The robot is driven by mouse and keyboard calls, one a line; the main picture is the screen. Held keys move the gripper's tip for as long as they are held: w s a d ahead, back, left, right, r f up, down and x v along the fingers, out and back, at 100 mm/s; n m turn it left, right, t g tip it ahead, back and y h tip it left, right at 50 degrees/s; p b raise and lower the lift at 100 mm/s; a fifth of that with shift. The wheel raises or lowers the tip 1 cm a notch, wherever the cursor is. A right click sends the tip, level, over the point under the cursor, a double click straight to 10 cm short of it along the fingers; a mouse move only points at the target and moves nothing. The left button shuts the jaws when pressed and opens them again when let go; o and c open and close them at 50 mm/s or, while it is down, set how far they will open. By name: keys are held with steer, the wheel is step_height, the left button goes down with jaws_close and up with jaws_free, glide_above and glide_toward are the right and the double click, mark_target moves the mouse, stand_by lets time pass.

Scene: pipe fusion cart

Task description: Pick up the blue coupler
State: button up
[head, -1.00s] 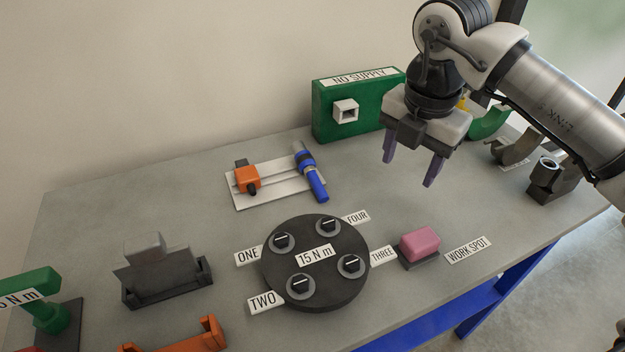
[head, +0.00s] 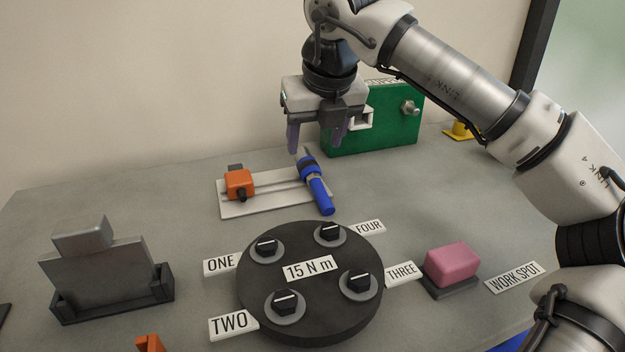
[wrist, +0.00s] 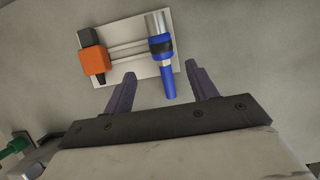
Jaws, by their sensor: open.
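The blue coupler appears to be the long blue piece (head: 319,194) with a dark band and a grey metal end. It lies slantwise across the right end of a white plate (head: 262,207). In the wrist view its blue end (wrist: 169,82) points down the picture, between the two fingers. My gripper (head: 316,147) is open and empty, its fingers pointing down over the coupler's far end. It also shows in the wrist view (wrist: 161,76), with a finger on each side of the blue end. I see no contact.
An orange clamp (head: 240,184) sits at the left of the plate. A green box (head: 385,128) stands behind my gripper. A round black dial board (head: 310,318), a pink block (head: 452,263) and a grey metal block (head: 98,270) stand nearer. Bare table lies right of the coupler.

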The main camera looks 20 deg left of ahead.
mark_target(311, 166)
steer(key=x, duration=0.8)
steer(key=shift+w+d+f, duration=0.1)
steer(key=shift+w, duration=0.05)
steer(key=c, duration=1.2)
